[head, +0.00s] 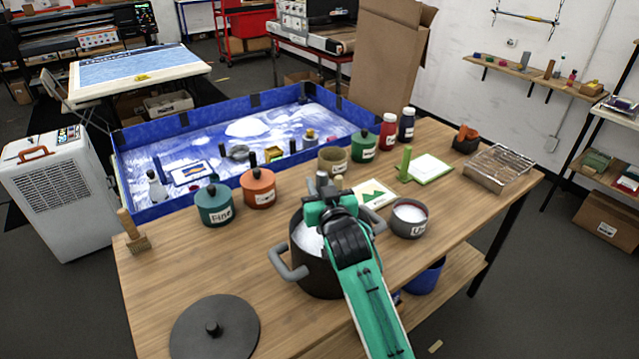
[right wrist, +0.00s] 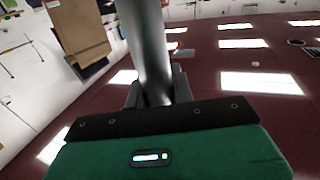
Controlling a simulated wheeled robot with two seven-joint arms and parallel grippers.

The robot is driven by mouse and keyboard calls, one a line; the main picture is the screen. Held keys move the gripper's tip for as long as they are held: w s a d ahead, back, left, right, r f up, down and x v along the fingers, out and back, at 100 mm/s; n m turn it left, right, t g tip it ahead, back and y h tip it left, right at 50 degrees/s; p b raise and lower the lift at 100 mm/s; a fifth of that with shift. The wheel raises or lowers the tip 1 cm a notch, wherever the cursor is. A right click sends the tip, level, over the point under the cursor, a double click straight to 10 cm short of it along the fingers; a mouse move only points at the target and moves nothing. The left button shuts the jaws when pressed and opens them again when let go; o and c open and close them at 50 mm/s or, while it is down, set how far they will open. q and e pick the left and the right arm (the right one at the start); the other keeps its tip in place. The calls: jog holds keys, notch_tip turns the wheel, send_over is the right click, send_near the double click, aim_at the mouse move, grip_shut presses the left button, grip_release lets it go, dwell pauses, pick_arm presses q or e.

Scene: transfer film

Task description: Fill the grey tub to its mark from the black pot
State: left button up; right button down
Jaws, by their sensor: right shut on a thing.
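The black pot (head: 322,278) stands at the front of the wooden table with white powder showing inside. My right gripper (head: 325,193) is over the pot and hides much of its opening. It is shut on a grey rod-like handle (right wrist: 146,45), which fills the gap between its fingers in the right wrist view. What hangs below the handle is hidden. The grey tub (head: 408,230) stands right of the pot, apart from it, with white powder inside and a label on its front. My left gripper is not in view.
A black round lid (head: 214,335) lies at the front left. A teal pot (head: 214,206), an orange pot (head: 258,190) and an olive tub (head: 333,160) stand behind. A picture card (head: 372,194) lies behind the grey tub. Table is clear right of the tub.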

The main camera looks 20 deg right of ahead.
notch_tip(320, 180, down, 5)
jog(key=b, duration=0.2)
jog(key=shift+b, duration=0.35)
dwell(0.4)
dwell(0.7)
notch_tip(320, 180, up, 11)
jog(key=p, duration=0.9)
jog(key=shift+f+p, duration=0.15)
jog(key=shift+p, duration=0.2)
